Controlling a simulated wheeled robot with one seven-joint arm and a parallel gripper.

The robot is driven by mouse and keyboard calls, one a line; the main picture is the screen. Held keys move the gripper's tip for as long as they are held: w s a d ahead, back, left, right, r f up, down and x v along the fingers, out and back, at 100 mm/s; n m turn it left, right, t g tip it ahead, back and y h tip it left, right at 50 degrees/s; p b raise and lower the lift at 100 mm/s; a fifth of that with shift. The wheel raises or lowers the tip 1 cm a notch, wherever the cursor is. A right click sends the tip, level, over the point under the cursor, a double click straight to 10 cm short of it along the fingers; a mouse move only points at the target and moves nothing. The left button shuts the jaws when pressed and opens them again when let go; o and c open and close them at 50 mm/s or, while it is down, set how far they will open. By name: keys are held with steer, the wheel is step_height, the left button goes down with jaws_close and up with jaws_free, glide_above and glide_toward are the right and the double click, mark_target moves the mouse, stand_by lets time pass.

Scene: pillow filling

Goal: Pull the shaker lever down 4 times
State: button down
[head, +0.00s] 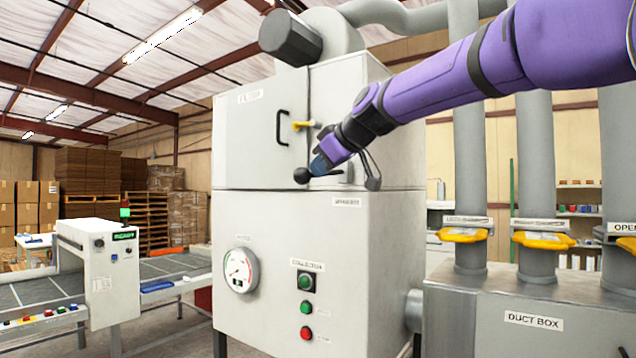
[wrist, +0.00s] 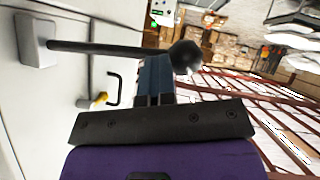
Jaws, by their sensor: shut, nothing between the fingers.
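The shaker lever is a dark rod with a black ball knob (head: 302,176), on the front of the grey cabinet above the "SHAKER" label (head: 346,201). It sticks out roughly level. In the wrist view the lever (wrist: 110,47) runs from a grey mount (wrist: 35,40) to its ball. My gripper (head: 320,164) is shut and empty, with its fingertips at the rod just beside the ball. The fingers (wrist: 155,72) also show in the wrist view, on the ceiling side of the rod. I cannot tell whether they touch it. My gripper hides part of the rod in the head view.
Above the lever are a black door handle (head: 282,127) and a yellow latch (head: 303,126). A gauge (head: 240,270) and collector buttons (head: 306,307) are below. Ducts with yellow gate handles (head: 464,235) stand at right. A conveyor machine (head: 100,275) stands at left.

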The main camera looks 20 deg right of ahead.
steer(key=v, duration=0.9)
steer(key=shift+s+a, duration=0.3)
steer(key=s+d+f+m+g+h, duration=0.2)
steer(key=s+f+m, duration=0.2)
steer(key=s+f, duration=0.9)
steer(key=s+d+f+m+g+h, duration=0.2)
steer(key=s+f+m, duration=0.3)
steer(key=s+f, duration=0.8)
step_height(320, 180, down, 4)
steer(key=shift+s+d+f+g+h, duration=0.25)
steer(key=shift+g+h, duration=0.05)
steer(key=shift+g, duration=0.5)
steer(key=w+d+r+n+y, duration=0.1)
steer(key=w+r+y, duration=0.2)
steer(key=w+r, duration=0.8)
steer(key=w+d+r+n+t+y, duration=0.1)
steer(key=w+r+y, duration=0.2)
steer(key=w+r, duration=0.7)
steer(key=w+d+r+n+t+y, duration=0.1)
steer(key=w+r+n+y, duration=0.1)
steer(key=w+r, duration=0.9)
step_height(320, 180, up, 10)
steer(key=shift+w+d+r+y, duration=0.15)
steer(key=shift+w+d+y, duration=0.2)
steer(key=shift+y, duration=0.35)
